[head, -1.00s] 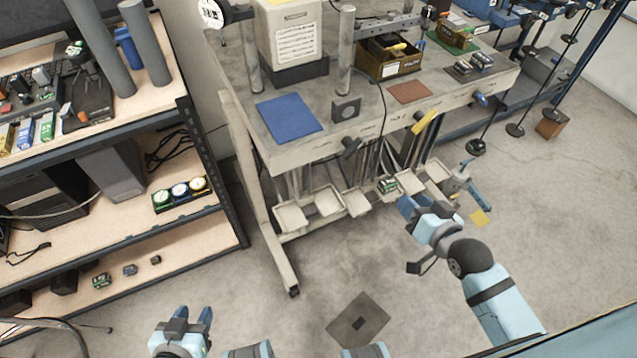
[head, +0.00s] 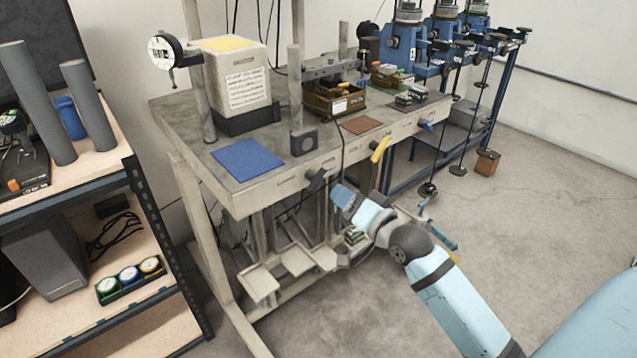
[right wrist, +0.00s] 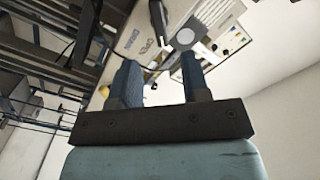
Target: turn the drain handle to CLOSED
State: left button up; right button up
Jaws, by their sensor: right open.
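Three handles stick out from the front edge of the grey bench (head: 215,190): a dark grey one (head: 316,175), a yellow one (head: 380,149) and a blue one (head: 427,125). The labels beside them are too small to read in the head view, so I cannot tell for sure which is the drain handle. My right gripper (head: 342,194) is open and empty, just in front of and below the dark grey handle, apart from it. In the right wrist view, a dark handle (right wrist: 158,22) shows beyond the open fingers (right wrist: 158,82), beside printed lettering. My left gripper is out of view.
A blue mat (head: 247,160), a dark block with a round face (head: 304,142) and a brown bin (head: 335,100) are on the bench. Pale trays (head: 262,286) hang below it. A shelf unit (head: 150,195) stands at left. The floor at right is mostly clear.

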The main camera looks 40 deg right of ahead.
aim_at(321, 181)
jog(key=w, duration=0.5)
jog(key=w+b, duration=0.1)
jog(key=w, duration=0.2)
jog(key=shift+w+a, duration=0.3)
jog(key=shift+a, duration=0.05)
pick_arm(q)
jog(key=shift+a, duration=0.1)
pick_arm(e)
jog(key=c, duration=0.7)
